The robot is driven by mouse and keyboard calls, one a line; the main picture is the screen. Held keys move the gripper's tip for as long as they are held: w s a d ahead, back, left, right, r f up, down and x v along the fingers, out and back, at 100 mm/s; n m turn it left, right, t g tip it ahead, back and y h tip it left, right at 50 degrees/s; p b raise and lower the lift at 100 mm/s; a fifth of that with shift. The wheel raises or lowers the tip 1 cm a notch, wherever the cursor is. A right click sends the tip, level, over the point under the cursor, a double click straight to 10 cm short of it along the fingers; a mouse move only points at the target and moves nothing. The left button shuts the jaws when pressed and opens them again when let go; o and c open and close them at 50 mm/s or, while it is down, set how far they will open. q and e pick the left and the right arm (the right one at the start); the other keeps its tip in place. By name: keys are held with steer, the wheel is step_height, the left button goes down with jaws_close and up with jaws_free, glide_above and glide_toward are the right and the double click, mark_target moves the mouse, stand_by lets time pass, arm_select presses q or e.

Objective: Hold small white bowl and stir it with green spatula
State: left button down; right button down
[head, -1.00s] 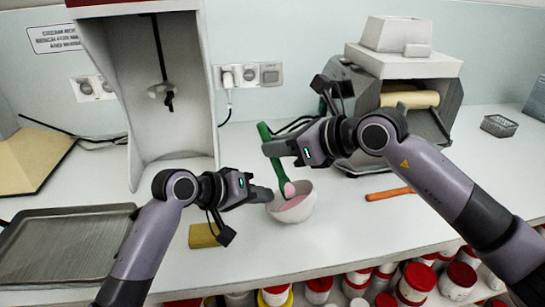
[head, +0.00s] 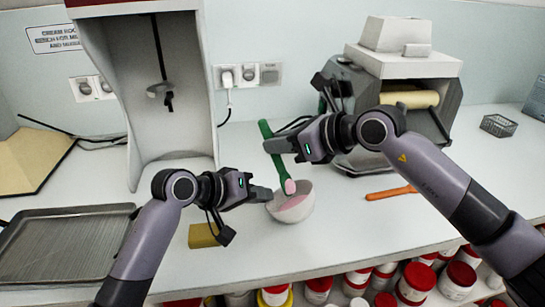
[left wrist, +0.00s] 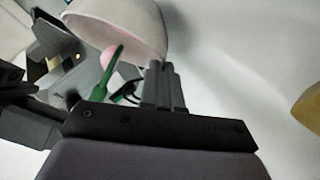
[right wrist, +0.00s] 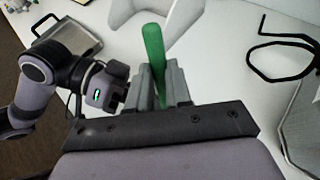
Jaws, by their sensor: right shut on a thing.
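The small white bowl (head: 292,211) with pink contents stands on the white counter in the head view. It also shows at the top of the left wrist view (left wrist: 140,22). My left gripper (head: 264,194) is at the bowl's left rim, its fingers close together with the rim at their tips. My right gripper (head: 284,146) is shut on the green spatula (head: 276,160), above and behind the bowl. The spatula's pink-coated end points down at the bowl's far side. The handle stands up between the fingers in the right wrist view (right wrist: 154,45).
A yellow block (head: 203,235) lies left of the bowl, near a metal tray (head: 62,250). A tall white mixer stand (head: 172,125) and a roller mill (head: 445,95) stand behind. An orange-handled tool (head: 391,193) lies to the right. Red-lidded jars are below the counter edge.

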steer(key=shift+w+d, duration=0.3)
steer(key=shift+w, duration=0.2)
steer(key=shift+w+d, duration=0.25)
steer(key=shift+w, duration=0.2)
steer(key=shift+s, duration=0.1)
stand_by(0.4)
steer(key=shift+s+a, duration=0.25)
steer(key=shift+s, duration=0.1)
steer(key=shift+s+a, duration=0.3)
steer(key=shift+s, duration=0.2)
steer(key=shift+s+a, duration=0.25)
steer(key=shift+s, duration=0.2)
steer(key=shift+s+a, duration=0.5)
steer(key=shift+s, duration=0.35)
steer(key=shift+s+a, duration=0.5)
steer(key=shift+s, duration=0.35)
steer(key=shift+w+d, duration=0.1)
stand_by(0.6)
steer(key=shift+w+d, duration=0.2)
steer(key=shift+w, duration=0.15)
steer(key=shift+r, duration=0.15)
